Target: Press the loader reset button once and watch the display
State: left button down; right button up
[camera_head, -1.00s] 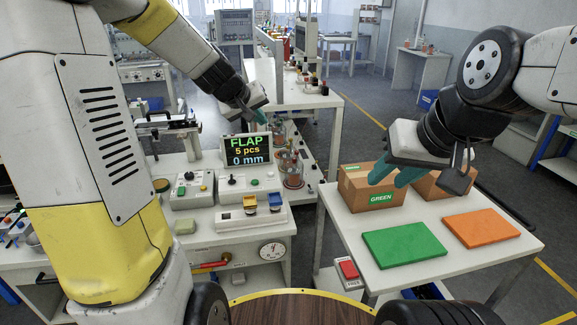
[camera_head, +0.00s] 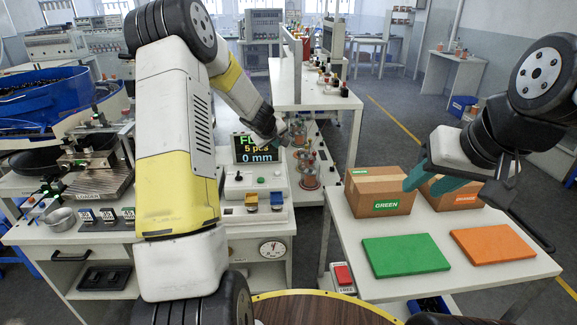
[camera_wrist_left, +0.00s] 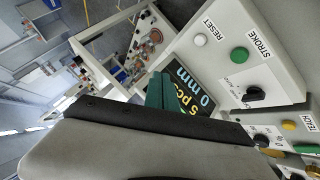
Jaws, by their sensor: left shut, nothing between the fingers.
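The loader display (camera_head: 258,148) shows "5 pcs" and "0 mm"; its top line is partly hidden by my left gripper (camera_head: 283,141). The display (camera_wrist_left: 196,88) also shows in the left wrist view. My left gripper is shut and empty, in front of the display's right side. In the left wrist view, the white RESET button (camera_wrist_left: 200,40) sits on a pale control box (camera_wrist_left: 225,60), beside a green STROKE button (camera_wrist_left: 239,54) and a black knob. The green fingers (camera_wrist_left: 160,92) are apart from the button. My right gripper (camera_head: 432,181) is open near the cardboard boxes.
A white right-hand table holds the GREEN box (camera_head: 380,192), a green pad (camera_head: 404,255) and an orange pad (camera_head: 492,245). A blue bowl feeder (camera_head: 45,100) and a loader are at the left. Glass jars (camera_head: 309,172) stand right of the control box.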

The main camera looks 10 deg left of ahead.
aim_at(277, 174)
pick_arm(q)
jog(key=shift+f, duration=4.4)
jog(key=shift+f, duration=0.1)
jog(key=shift+f, duration=0.3)
jog(key=shift+f, duration=0.55)
jog(key=shift+r, duration=0.95)
jog(key=shift+r, duration=2.5)
